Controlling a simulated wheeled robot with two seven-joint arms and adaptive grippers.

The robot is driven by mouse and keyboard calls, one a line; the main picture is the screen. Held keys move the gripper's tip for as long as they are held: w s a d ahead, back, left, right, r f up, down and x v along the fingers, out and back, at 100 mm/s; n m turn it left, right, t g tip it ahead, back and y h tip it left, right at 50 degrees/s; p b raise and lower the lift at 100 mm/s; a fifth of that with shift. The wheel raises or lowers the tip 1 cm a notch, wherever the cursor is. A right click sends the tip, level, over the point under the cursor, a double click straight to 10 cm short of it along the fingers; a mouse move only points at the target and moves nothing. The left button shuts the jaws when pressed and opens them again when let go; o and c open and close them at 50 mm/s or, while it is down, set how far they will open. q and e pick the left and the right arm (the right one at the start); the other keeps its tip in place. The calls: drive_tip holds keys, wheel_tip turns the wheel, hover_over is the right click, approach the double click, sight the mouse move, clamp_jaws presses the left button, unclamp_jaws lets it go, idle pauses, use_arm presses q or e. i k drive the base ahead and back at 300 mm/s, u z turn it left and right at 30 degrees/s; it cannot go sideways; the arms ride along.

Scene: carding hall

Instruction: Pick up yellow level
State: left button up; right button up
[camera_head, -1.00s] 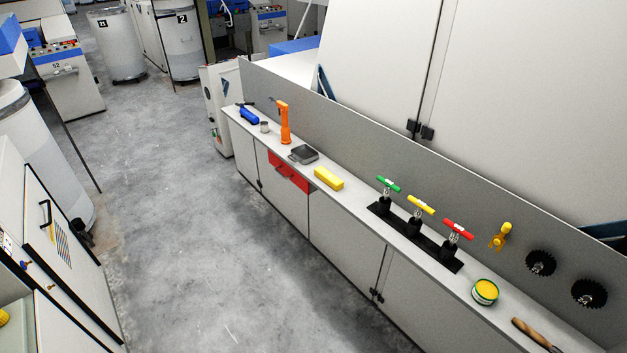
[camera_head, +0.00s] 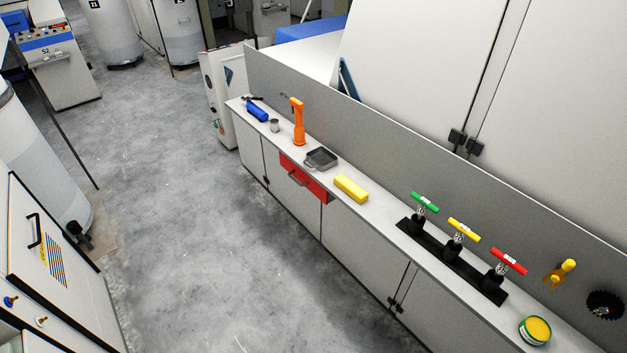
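A yellow block-shaped object (camera_head: 350,188) lies on the narrow grey counter (camera_head: 386,221), right of the grey tray; whether it is a level I cannot tell. A yellow T-handle (camera_head: 464,230) stands in the black rack (camera_head: 452,262), between a green T-handle (camera_head: 425,202) and a red T-handle (camera_head: 509,261). A yellow clamp-like item (camera_head: 560,273) is on the grey panel behind the counter. Neither of my grippers is in view.
The counter also bears a blue tool (camera_head: 257,111), a grey cup (camera_head: 274,125), an orange tool (camera_head: 298,122), a dark grey tray (camera_head: 321,158) and a yellow-topped tin (camera_head: 535,330). A red drawer (camera_head: 304,177) is below. Grey floor (camera_head: 215,220) left of the counter is clear.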

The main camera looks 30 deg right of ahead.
sight(359, 195)
drive_tip(key=u, duration=0.05)
drive_tip(key=i, duration=0.65)
drive_tip(key=z, duration=0.6)
drive_tip(key=i, duration=0.6)
drive_tip(key=z, duration=0.6)
